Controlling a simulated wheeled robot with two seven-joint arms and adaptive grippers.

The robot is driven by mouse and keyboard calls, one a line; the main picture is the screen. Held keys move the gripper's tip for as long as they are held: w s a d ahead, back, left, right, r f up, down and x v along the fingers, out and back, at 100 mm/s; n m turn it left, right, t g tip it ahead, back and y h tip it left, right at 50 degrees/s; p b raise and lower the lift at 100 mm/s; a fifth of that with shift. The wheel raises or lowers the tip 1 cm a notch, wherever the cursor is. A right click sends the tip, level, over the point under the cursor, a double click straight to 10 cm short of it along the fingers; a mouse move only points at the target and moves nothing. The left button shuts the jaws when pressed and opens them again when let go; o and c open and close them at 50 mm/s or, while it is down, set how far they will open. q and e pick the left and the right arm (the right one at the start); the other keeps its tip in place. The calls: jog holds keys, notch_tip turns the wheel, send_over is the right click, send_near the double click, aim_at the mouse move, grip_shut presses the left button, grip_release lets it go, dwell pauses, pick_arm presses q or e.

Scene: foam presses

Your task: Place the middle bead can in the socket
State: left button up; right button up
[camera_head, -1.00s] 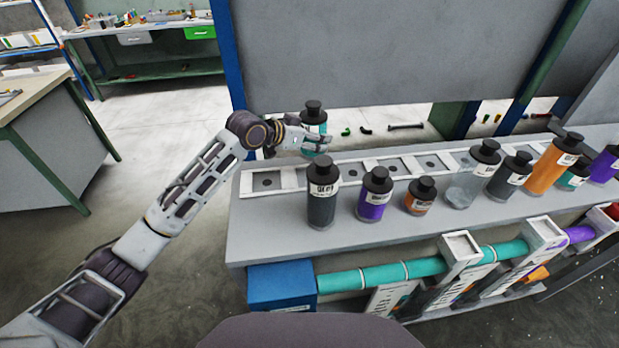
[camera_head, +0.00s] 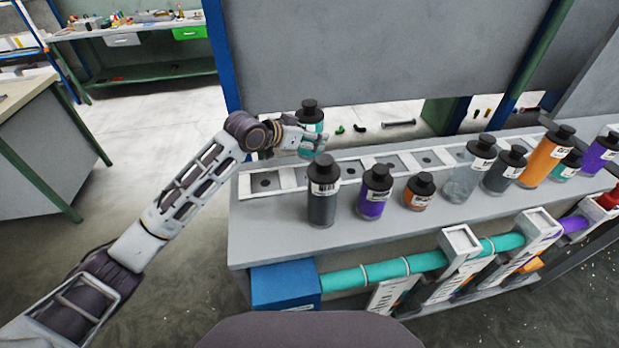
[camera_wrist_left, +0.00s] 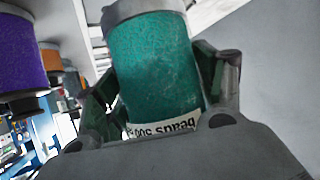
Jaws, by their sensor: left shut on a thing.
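My left gripper (camera_head: 312,141) is shut on a teal bead can (camera_head: 310,116) with a black cap and a white label. The can is roughly upright at the back edge of the bench, above or just behind the socket rail (camera_head: 290,180); which one I cannot tell. In the left wrist view the teal can (camera_wrist_left: 155,65) sits between both fingers, with part of a "Beads 500" label showing. Square sockets with dark round centres, such as one at the left end (camera_head: 265,183), look empty. Cans in front hide part of the rail. My right gripper is not in view.
In front of the rail stand a dark grey can (camera_head: 322,192), a purple can (camera_head: 375,192) and a small orange can (camera_head: 419,191). A clear can (camera_head: 461,183) and several others stand to the right. A grey panel (camera_head: 390,50) rises behind the bench.

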aim_at(309, 158)
pick_arm(q)
jog(key=shift+r, duration=0.1)
jog(key=shift+f, duration=0.4)
notch_tip(309, 158, down, 4)
jog(key=shift+r, duration=0.15)
jog(key=shift+f, duration=0.7)
notch_tip(309, 158, down, 3)
jog(key=shift+f, duration=0.55)
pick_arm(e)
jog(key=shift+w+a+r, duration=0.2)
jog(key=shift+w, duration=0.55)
pick_arm(q)
jog(key=shift+f, duration=0.15)
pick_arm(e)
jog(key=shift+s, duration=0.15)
